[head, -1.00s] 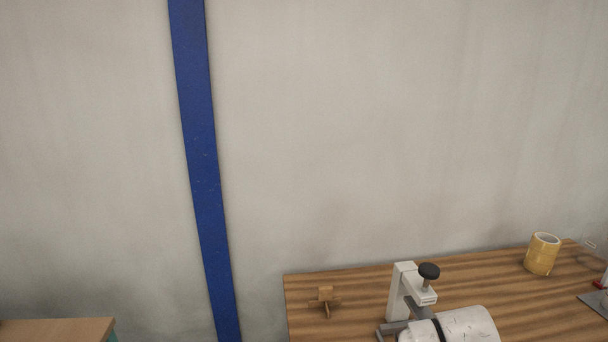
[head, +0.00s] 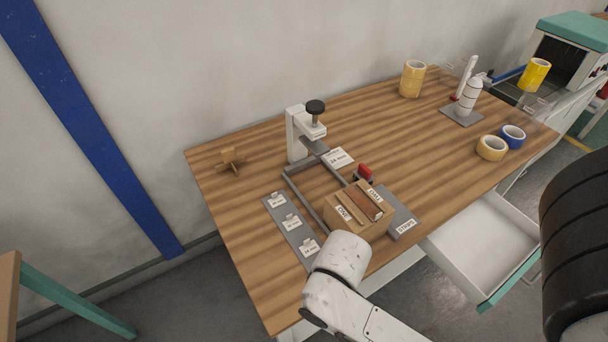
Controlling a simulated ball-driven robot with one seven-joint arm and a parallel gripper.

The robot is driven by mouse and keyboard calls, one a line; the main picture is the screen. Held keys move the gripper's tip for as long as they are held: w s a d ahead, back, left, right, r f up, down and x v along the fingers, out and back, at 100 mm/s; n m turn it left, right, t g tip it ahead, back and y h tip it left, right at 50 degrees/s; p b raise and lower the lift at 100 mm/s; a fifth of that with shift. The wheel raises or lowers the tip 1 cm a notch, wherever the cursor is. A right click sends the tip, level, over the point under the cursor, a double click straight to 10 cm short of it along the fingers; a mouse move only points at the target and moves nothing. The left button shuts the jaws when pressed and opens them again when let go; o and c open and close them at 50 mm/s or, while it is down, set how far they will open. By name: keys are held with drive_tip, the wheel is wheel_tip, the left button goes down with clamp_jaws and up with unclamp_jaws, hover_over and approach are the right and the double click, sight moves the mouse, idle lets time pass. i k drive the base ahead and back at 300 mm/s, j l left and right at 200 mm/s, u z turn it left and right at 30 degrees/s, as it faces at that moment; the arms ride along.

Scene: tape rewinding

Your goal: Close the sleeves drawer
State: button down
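An open drawer (head: 484,246) sticks out from under the front right of the wooden table in the head view. It is white inside, looks empty, and has a teal front edge. I cannot read a label on it, so I cannot tell whether it is the sleeves drawer. My white arm comes in from the bottom of the view, over the table's front edge, to the left of the drawer and apart from it. My gripper is not visible.
The wooden table (head: 242,203) holds a clamp stand (head: 299,135), a wooden box (head: 346,222), a grey labelled strip (head: 290,226), tape rolls (head: 413,78) and a white bottle (head: 470,96). A black ribbed cylinder (head: 580,250) stands close at right. Floor shows below the drawer.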

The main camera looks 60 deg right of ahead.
sight(489, 245)
drive_tip(key=k+z, duration=0.1)
drive_tip(key=z, duration=0.25)
drive_tip(key=k+z, duration=0.15)
drive_tip(key=z, duration=0.2)
drive_tip(key=k+z, duration=0.1)
drive_tip(key=z, duration=0.25)
drive_tip(key=k+l+z, duration=0.25)
drive_tip(key=k, duration=0.3)
drive_tip(key=k+l+z, duration=0.25)
drive_tip(key=k+l, duration=0.25)
drive_tip(key=k, duration=0.35)
drive_tip(key=k+j+z, duration=0.1)
drive_tip(key=j, duration=0.25)
drive_tip(key=k, duration=0.05)
